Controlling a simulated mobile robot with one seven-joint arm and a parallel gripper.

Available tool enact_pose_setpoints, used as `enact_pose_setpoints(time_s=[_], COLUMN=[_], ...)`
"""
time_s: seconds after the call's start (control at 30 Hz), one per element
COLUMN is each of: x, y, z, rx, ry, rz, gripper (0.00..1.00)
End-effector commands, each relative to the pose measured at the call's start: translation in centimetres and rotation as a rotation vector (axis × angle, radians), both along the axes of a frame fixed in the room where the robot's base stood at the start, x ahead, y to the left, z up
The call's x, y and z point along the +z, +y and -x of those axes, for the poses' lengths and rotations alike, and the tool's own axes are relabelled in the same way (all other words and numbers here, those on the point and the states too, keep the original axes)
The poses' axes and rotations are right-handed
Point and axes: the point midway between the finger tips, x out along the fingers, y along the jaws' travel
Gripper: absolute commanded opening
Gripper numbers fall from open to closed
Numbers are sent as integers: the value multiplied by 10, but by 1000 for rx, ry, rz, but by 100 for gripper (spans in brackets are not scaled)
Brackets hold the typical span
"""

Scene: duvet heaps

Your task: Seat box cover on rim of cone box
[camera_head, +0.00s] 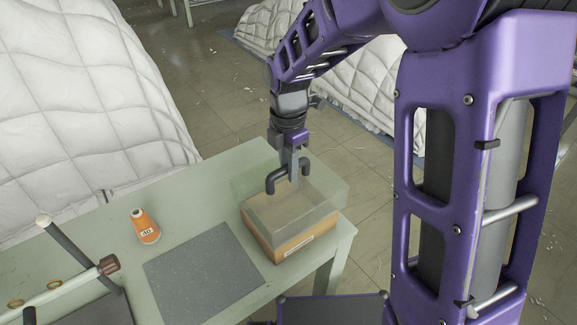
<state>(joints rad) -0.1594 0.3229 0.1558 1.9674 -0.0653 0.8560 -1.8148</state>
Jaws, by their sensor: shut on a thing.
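The cone box (270,243) stands near the right end of the table. It has an orange lower part with a pale label and a greyish upper part. The box cover (330,185) looks like a clear, greenish plate with a dark arched handle (271,182). My gripper (293,172) is shut on that handle. The cover appears above the box, shifted toward the far side in the picture, its right corner past the table edge. I cannot tell the exact gap between cover and rim. The fingertips partly hide the handle.
An orange thread cone (146,228) marked 40 stands on the pale green table (195,195). A dark speckled mat (203,272) lies left of the box. A rack with rods (70,285) is at front left. White duvet heaps (80,110) lie beyond the table.

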Motion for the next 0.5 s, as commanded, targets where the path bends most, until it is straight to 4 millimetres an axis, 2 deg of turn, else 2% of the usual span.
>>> enact_pose_setpoints(time_s=[0.5], x=[-14], y=[0], z=[0], rx=[0], ry=[-1], rz=[-1], gripper=[0])
